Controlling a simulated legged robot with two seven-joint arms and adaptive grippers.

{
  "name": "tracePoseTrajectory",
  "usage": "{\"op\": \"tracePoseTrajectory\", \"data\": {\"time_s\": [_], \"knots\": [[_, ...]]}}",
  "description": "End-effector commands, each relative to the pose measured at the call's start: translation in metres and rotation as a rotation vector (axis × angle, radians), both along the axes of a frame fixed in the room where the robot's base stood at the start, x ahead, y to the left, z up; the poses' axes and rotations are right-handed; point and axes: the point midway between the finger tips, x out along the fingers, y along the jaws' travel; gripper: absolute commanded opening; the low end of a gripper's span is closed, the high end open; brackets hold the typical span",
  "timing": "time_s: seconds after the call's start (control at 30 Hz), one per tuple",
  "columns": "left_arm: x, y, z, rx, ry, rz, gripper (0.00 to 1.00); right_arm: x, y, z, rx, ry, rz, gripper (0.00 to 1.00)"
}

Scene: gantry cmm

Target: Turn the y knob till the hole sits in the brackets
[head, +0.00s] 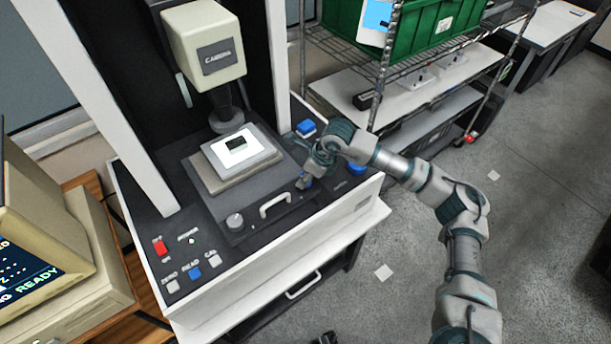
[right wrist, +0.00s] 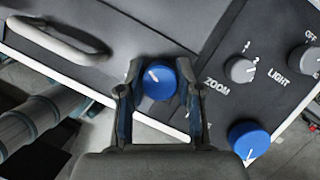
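My right gripper (head: 310,178) reaches down to the machine's front panel, right of the handle. In the right wrist view its two fingers (right wrist: 160,85) stand on either side of a blue knob (right wrist: 160,80) with a white pointer line. I cannot tell whether they press on it. No y label is readable on it. A small dark part (head: 236,143) lies on the white plate of the stage (head: 205,172), under the camera head (head: 204,45). Neither hole nor brackets can be made out. A dark tip at the bottom edge (head: 326,339) may be my left gripper.
A second blue knob (right wrist: 248,138) and grey ZOOM (right wrist: 240,69) and LIGHT (right wrist: 304,58) knobs sit close to the right fingers. A handle (head: 275,204) lies left. A monitor (head: 30,265) reads READY, partly cut off. A wire shelf (head: 420,70) stands behind my right arm.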

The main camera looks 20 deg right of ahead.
Motion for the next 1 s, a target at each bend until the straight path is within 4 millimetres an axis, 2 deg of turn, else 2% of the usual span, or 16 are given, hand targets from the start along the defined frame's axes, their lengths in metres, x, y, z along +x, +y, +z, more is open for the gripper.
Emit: {"op": "tracePoseTrajectory", "data": {"time_s": [0.47,0.67,1.0], "knots": [[-0.0017,-0.0003,-0.0003,-0.001,0.002,0.000,0.70,0.0006,-0.0010,-0.0004,-0.002,-0.001,-0.069,0.00],[-0.0005,-0.0006,0.0007,0.000,0.002,-0.001,0.70,0.0007,-0.0007,-0.0003,-0.003,-0.001,-0.200,0.00],[0.0056,-0.0021,0.0069,-0.002,-0.005,0.000,0.70,0.0004,-0.0001,-0.0011,-0.002,-0.001,-0.517,0.00]]}}
